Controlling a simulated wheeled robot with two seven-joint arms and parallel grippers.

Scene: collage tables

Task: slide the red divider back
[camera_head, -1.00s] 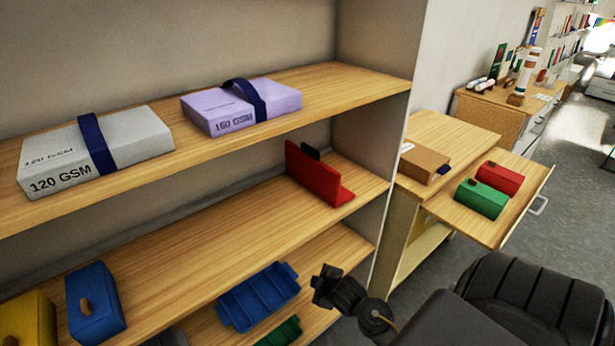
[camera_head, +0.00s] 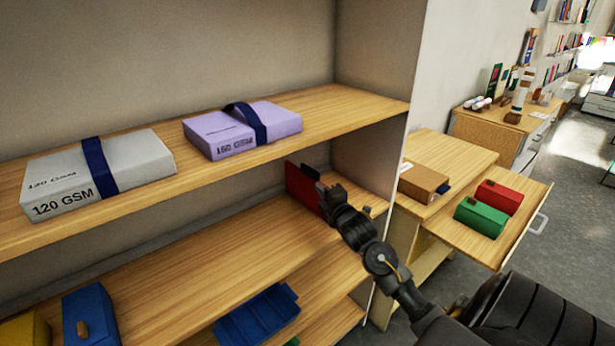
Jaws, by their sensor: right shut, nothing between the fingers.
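The red divider (camera_head: 302,188) stands upright on the middle shelf (camera_head: 240,244), near its right end. My right gripper (camera_head: 323,190) is shut and empty, at the front right of the divider. It covers part of the divider's right side and foot. I cannot tell whether the fingertips touch the divider. My left gripper is not in view.
The upper shelf (camera_head: 310,115) above carries a grey paper pack (camera_head: 130,170) and a purple pack (camera_head: 200,132). A blue box (camera_head: 92,310) stands at the lower left, and a blue tray (camera_head: 258,318) lies below.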

